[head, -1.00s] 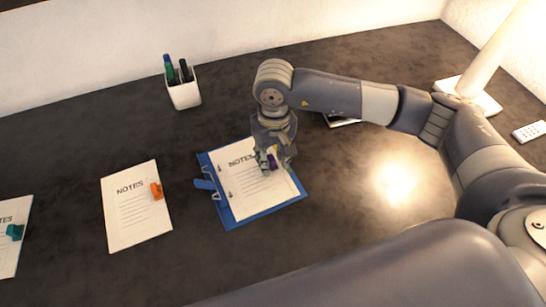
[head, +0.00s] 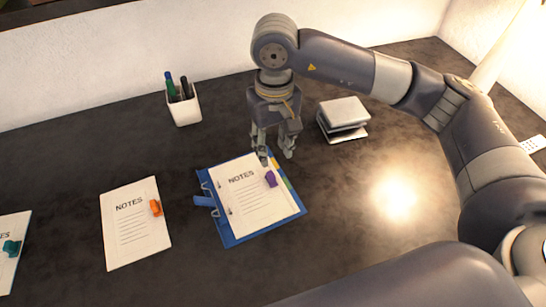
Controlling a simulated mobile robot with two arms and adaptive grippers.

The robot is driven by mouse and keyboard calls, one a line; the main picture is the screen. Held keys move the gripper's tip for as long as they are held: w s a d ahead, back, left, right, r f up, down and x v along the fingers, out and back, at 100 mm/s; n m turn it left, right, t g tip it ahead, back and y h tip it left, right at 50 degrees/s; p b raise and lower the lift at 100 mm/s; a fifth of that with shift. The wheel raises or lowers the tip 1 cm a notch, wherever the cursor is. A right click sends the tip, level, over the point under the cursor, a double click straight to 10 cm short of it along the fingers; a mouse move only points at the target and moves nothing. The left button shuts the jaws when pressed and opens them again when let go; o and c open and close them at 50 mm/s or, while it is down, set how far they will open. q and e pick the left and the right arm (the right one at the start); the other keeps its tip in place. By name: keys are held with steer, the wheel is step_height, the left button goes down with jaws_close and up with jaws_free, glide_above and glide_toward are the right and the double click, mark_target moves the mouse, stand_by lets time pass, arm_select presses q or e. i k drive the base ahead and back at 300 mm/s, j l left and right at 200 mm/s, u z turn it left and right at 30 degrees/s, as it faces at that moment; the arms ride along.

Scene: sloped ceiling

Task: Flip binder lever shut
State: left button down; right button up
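A blue binder (head: 232,239) lies open on the dark desk in the middle of the head view. A sheet of notes (head: 246,207) with a purple clip (head: 271,179) lies in it, and coloured tabs show along its right side. The blue lever (head: 204,201) sticks out to the left from the binder's left side. My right gripper (head: 274,158) is above the binder's top edge, fingers pointing down and apart, with nothing between them. My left gripper is not in view.
Notes with an orange clip (head: 130,225) lie left of the binder, and notes with a teal clip (head: 8,262) farther left. A white pen cup (head: 184,108) stands behind. Stacked boxes (head: 343,113) sit at the back right. A lamp base and remote are at far right.

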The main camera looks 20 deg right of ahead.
mark_target(209, 202)
steer(key=k, duration=2)
